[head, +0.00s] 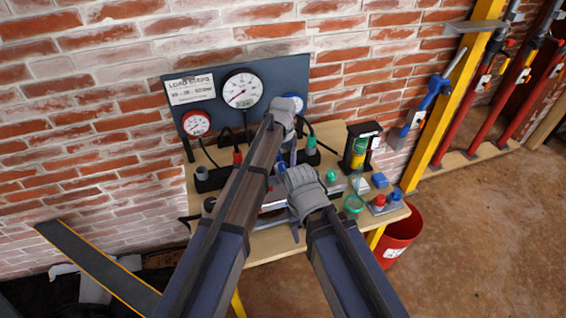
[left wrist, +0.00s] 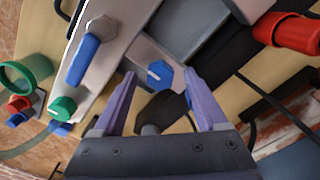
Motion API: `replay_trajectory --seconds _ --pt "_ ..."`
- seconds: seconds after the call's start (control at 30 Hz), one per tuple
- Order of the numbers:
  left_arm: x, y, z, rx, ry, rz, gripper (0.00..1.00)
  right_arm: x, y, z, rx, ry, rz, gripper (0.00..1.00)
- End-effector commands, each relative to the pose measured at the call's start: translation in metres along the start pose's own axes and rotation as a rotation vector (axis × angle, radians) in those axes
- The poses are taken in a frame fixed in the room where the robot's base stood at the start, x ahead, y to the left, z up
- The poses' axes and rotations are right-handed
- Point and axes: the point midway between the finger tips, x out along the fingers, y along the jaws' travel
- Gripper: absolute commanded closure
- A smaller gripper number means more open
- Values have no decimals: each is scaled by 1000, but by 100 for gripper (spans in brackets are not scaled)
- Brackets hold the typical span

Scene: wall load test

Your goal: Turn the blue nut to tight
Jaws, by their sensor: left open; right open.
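In the left wrist view, the blue nut (left wrist: 159,75), with a white mark on its face, sits on a grey block. My left gripper (left wrist: 161,86) is open, its fingertips on either side of the nut in the picture; whether they touch it I cannot tell. In the head view my left gripper (head: 288,150) is over the middle of the bench and hides the nut. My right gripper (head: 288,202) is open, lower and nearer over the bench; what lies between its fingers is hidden.
A blue-handled lever (left wrist: 84,58) and a green knob (left wrist: 62,107) are beside the nut. The wooden bench (head: 262,246) holds a gauge panel (head: 278,72) at its back, a black stand (head: 362,132) and a green ring (head: 353,203) at right. A red bucket (head: 402,236) stands beside it.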

Motion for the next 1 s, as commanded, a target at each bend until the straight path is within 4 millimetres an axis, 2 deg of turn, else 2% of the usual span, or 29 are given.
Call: replay_trajectory --seconds 0.27,0.7,0.83,1.0 --pt "-15 0 0 0 0 0 25 -15 1 1 0 0 0 50" --pt "-70 0 0 0 0 0 25 -70 7 4 0 0 0 50" --pt "-78 0 0 0 0 0 25 -78 7 5 0 0 0 50" --pt "-78 0 0 0 0 0 25 -78 7 5 0 0 0 50"
